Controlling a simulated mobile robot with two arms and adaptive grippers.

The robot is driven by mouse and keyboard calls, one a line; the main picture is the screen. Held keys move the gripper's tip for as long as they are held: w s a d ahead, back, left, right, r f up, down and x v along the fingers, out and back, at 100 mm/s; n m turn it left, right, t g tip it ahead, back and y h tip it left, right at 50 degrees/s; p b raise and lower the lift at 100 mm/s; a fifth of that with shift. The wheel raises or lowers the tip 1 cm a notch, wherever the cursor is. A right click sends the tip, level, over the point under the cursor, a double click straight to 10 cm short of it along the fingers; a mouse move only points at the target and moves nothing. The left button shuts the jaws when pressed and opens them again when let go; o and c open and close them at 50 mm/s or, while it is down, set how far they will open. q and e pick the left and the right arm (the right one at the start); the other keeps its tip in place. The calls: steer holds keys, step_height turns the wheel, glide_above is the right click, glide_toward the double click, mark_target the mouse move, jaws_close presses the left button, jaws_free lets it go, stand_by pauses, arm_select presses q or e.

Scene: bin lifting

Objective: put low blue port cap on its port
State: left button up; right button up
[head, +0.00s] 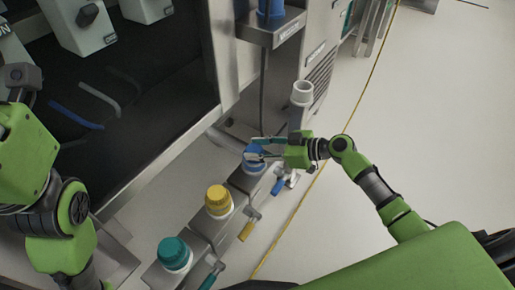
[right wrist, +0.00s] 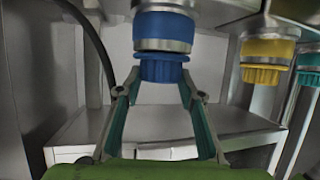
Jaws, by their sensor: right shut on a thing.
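The low blue port cap (head: 254,152) is a ribbed blue cap at the third of the low ports counted from the front. In the right wrist view, which looks upside down, the blue cap (right wrist: 162,68) meets the metal ring of its port (right wrist: 165,30), which has a blue band. I see no clear gap, but cannot tell if it is fully seated. My right gripper (head: 262,149) reaches in from the right and is shut on the blue cap. Its fingertips lie on both sides of the cap (right wrist: 157,88). Of my left arm only links show, at the left edge.
A yellow cap (head: 218,197) and a teal cap (head: 173,250) sit on neighbouring low ports. Levers hang beside the ports, including a blue lever (head: 279,184). A pale upright tube (head: 302,93) stands behind. A metal shelf (head: 272,33) juts out above. Open floor lies right.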

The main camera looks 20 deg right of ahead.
steer(key=o, duration=1.4)
steer(key=shift+f, duration=0.15)
steer(key=v, duration=1.2)
